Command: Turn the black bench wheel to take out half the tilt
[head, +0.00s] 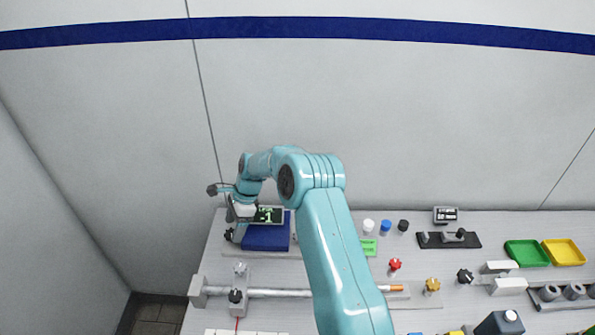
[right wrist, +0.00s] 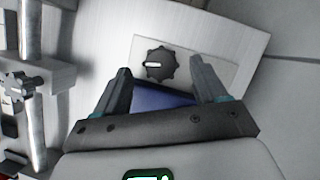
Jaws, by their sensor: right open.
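The black wheel (right wrist: 158,66), a lobed knob with a white mark pointing left in the right wrist view, sits on a pale plate. It also shows small in the head view (head: 229,234), at the left end of the bench beside the blue block (head: 266,238). My right gripper (right wrist: 160,72) is open, its two fingers on either side of the wheel in the picture. I cannot tell whether they touch it or how high they are. In the head view the right gripper (head: 233,222) is over the wheel. My left gripper is out of view.
A display (head: 268,214) with green figures stands behind the blue block. Red (head: 395,264) and yellow (head: 432,285) knobs and green (head: 527,253) and yellow trays (head: 565,252) lie to the right.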

